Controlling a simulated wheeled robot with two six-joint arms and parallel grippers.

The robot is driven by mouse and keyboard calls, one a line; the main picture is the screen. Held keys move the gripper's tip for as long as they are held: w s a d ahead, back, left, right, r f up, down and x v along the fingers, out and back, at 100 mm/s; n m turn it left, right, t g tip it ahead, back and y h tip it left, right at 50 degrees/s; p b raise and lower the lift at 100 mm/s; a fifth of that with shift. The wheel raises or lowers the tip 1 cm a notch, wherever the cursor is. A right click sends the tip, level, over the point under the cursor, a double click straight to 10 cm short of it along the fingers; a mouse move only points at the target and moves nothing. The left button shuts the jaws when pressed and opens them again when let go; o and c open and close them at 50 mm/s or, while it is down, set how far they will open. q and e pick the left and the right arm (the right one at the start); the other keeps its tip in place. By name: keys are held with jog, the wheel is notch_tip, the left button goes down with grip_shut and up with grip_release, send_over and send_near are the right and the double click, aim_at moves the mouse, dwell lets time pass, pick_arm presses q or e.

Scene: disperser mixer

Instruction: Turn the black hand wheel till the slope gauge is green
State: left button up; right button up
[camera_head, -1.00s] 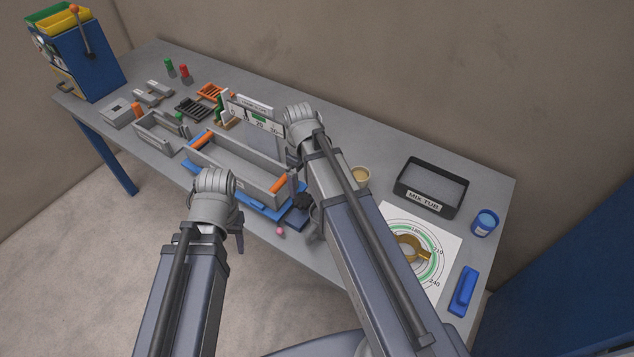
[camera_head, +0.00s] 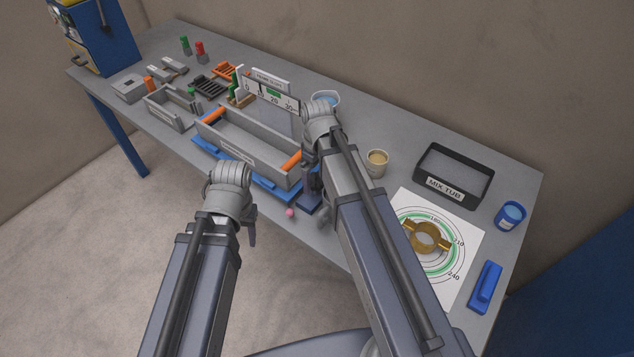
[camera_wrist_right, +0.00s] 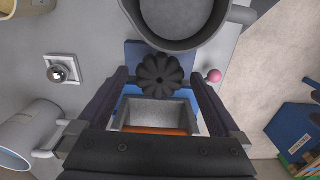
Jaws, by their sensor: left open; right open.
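The black hand wheel (camera_wrist_right: 160,82) is a lobed knob at the end of the blue base in the right wrist view. My right gripper (camera_wrist_right: 160,74) is open, with one finger on each side of the wheel; I see gaps and cannot tell any contact. In the head view my right gripper (camera_head: 311,182) largely hides the wheel. The slope gauge (camera_head: 271,93) is a white scale with a green band behind the grey trough (camera_head: 245,151). I cannot tell where its pointer stands. My left gripper (camera_head: 250,227) is open and empty in front of the table edge.
A grey pot (camera_wrist_right: 180,22) is close beside the wheel, and a pink ball (camera_wrist_right: 214,76) lies to its right. A beige cup (camera_head: 377,163), black mixture tray (camera_head: 456,196), blue jar (camera_head: 510,215) and dial sheet (camera_head: 407,207) occupy the table's right end.

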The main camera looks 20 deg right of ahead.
aim_at(317, 180)
jog(key=shift+f, duration=0.1)
jog(key=shift+c, duration=0.4)
jog(key=c, duration=1.2)
jog(key=m, duration=0.4)
jog(key=shift+a+m, duration=0.1)
jog(key=shift+m, duration=0.2)
jog(key=shift+c, duration=0.2)
jog(key=o, duration=1.3)
notch_tip(317, 180, up, 8)
jog(key=p, duration=0.8)
